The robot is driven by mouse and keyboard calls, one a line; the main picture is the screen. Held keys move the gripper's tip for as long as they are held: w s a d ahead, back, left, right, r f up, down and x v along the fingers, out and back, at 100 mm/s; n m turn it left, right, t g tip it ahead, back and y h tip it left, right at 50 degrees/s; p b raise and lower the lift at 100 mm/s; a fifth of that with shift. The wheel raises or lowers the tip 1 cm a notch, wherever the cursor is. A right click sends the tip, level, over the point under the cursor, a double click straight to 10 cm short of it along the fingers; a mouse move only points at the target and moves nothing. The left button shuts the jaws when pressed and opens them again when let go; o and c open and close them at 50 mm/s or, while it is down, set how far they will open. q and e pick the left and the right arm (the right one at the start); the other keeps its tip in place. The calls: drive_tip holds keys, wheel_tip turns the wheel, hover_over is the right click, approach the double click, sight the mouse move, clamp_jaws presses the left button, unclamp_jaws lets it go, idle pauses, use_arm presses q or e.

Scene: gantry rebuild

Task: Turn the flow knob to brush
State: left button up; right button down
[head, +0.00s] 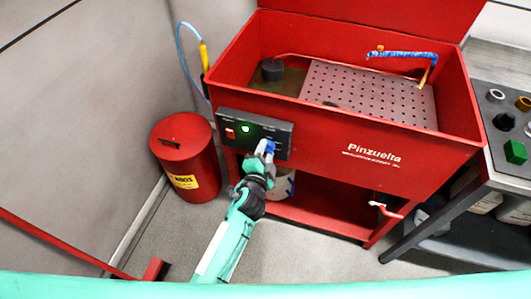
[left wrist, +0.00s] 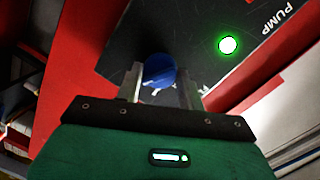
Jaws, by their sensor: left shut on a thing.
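The flow knob (head: 270,146) is blue and sits on the right part of the black control panel (head: 284,131) on the front of the red parts washer. My left gripper (head: 265,150) reaches it from below and in front, shut on it. In the left wrist view the round blue knob (left wrist: 159,70) lies between the two metal fingers of my left gripper (left wrist: 160,88). The knob's pointer and the labels around it are hidden or too small to read, so its setting cannot be told. My right gripper is not in view.
A green lamp (head: 245,128) glows on the panel, left of the knob, beside a red switch (head: 229,133). A red bin (head: 184,155) stands at left. The washer basin above holds a perforated plate (head: 370,95) and a blue hose (head: 402,54). A grey bench (head: 504,150) stands at right.

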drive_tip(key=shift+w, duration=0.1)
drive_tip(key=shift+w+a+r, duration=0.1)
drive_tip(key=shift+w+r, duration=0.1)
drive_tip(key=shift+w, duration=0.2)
use_arm(q)
drive_tip(key=o, duration=1)
drive_tip(key=shift+c, duration=0.2)
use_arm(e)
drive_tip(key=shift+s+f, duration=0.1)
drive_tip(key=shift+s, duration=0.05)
